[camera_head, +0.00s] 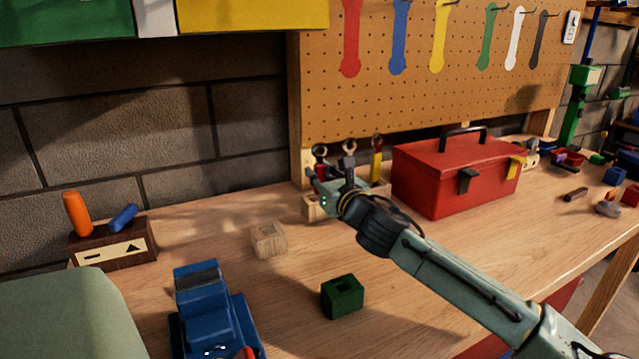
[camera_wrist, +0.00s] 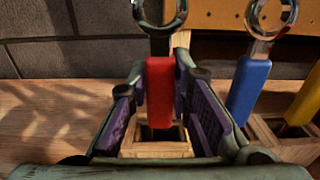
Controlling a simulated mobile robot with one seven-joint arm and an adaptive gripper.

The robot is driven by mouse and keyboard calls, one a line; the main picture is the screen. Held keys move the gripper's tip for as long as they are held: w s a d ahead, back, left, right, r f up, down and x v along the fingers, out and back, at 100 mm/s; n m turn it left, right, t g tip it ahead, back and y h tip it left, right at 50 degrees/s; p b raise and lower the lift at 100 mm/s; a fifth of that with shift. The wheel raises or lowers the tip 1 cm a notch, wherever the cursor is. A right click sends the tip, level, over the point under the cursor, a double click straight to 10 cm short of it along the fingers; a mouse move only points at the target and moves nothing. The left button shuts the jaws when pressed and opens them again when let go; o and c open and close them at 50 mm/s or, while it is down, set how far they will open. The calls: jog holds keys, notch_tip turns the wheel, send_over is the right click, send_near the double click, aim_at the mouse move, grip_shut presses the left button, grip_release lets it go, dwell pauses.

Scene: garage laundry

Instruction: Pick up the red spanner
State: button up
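The red spanner (camera_head: 321,168) stands upright in a wooden rack (camera_head: 310,212) on the workbench, its metal ring end up. In the wrist view the red spanner (camera_wrist: 160,92) has its red handle between the two purple-padded fingers of my gripper (camera_wrist: 162,90). The fingers look open around the handle, with narrow gaps at the sides. In the head view my gripper (camera_head: 328,188) is at the rack's front and partly hides it. A blue spanner (camera_wrist: 249,88) and a yellow spanner (camera_head: 376,165) stand to the right in the same rack.
A red toolbox (camera_head: 440,180) stands close to the rack's right. Coloured spanner shapes hang on the pegboard (camera_head: 330,100) behind. A wooden block (camera_head: 269,239), a green block (camera_head: 342,296) and a blue vise-like object (camera_head: 205,310) are in front. Bare bench lies between them.

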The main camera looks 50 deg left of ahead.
grip_shut()
jog(key=shift+r, duration=0.1)
jog(key=shift+r+b, duration=0.35)
jog(key=shift+r, duration=4.6)
